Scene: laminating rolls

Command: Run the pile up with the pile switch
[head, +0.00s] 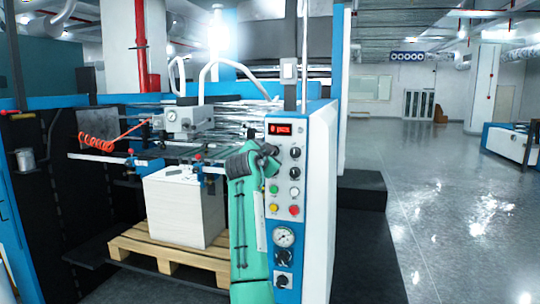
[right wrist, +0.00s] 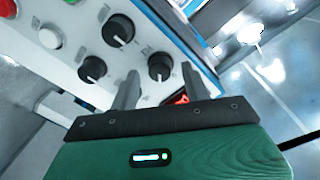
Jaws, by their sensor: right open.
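The control panel (head: 284,170) on the front of the machine carries a lit red display, knobs, coloured buttons and a gauge. I cannot read which knob is the pile switch. My right gripper (head: 266,150) is in front of the panel's upper left part, below the display. In the right wrist view my right gripper (right wrist: 162,88) is open and empty, its fingers pointing at the panel. A black knob (right wrist: 160,67) shows between the fingers, apart from them as far as I can see. The white paper pile (head: 186,208) stands on a wooden pallet (head: 150,248). My left gripper is out of view.
In the right wrist view, more black knobs (right wrist: 118,30) and a white button (right wrist: 51,37) are close by. A gauge (head: 284,236) and two lower knobs (head: 283,257) sit further down the panel. The floor (head: 440,200) at right is clear.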

